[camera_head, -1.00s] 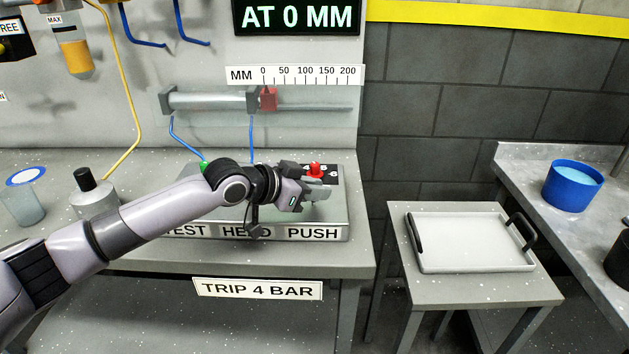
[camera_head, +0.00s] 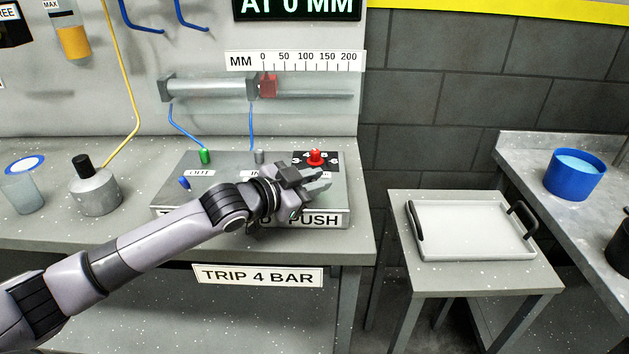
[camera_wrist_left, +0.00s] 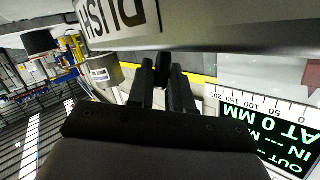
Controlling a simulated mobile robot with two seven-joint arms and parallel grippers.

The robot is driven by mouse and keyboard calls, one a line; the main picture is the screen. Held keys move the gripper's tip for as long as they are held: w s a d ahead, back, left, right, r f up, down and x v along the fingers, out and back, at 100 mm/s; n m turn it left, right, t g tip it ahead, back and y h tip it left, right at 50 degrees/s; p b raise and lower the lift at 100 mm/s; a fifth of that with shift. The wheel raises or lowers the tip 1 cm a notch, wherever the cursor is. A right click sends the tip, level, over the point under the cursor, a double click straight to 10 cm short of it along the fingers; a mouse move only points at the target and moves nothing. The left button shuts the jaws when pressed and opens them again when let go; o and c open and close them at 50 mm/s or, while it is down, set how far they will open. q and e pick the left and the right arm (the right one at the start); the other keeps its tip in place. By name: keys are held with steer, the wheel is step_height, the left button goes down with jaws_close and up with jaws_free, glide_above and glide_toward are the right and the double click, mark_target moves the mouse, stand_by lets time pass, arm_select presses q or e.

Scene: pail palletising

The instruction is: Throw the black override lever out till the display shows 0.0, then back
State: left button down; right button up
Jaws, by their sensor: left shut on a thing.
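My left gripper (camera_head: 318,184) is over the front right of the grey valve box (camera_head: 222,208), above the PUSH label. In the left wrist view its two dark fingers (camera_wrist_left: 162,82) are closed around a small dark piece, the black override lever (camera_wrist_left: 163,62), beside the box's PUSH face. The lever is hidden behind the gripper in the head view. The display (camera_head: 297,8) reads AT 0 MM, cut off at the top. In the left wrist view the display (camera_wrist_left: 268,135) is upside down, with dashes on its OUT and IN lines. My right gripper is not in view.
A red knob (camera_head: 315,158) stands just behind the gripper, with a green fitting (camera_head: 205,156) farther left. A cylinder with a red marker (camera_head: 268,86) is on the wall. A steel flask (camera_head: 95,192) stands left. A white tray (camera_head: 470,232) lies on the right stand.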

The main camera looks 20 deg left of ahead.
arm_select(q)
steer(key=c, duration=1.4)
jaws_free()
steer(key=v, duration=0.7)
